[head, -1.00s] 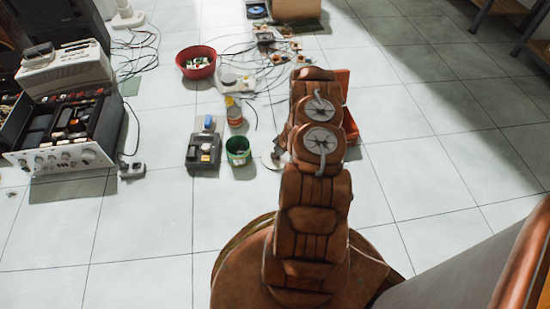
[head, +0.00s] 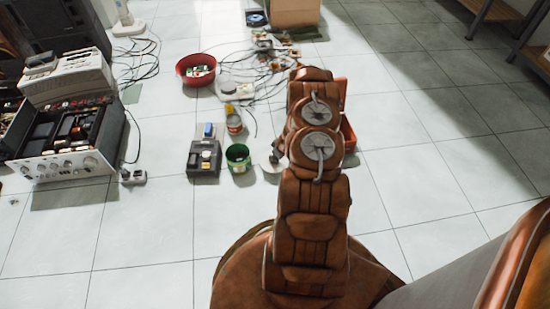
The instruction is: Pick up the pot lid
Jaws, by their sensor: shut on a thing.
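A pale round thing (head: 270,163), possibly the pot lid, shows beside the left edge of my arm, on or near the floor. My arm covers its right part, so I cannot be sure what it is or whether it is touched. My gripper is hidden behind my own brown arm links in the head view, so its fingers and anything in them do not show.
Left of the arm are a green tub (head: 238,158), a dark device (head: 204,157) and a can (head: 234,124). A red bowl (head: 196,70), cables and an open amplifier (head: 68,140) lie farther left. A red-orange thing (head: 348,134) is partly behind the arm. Right floor is clear.

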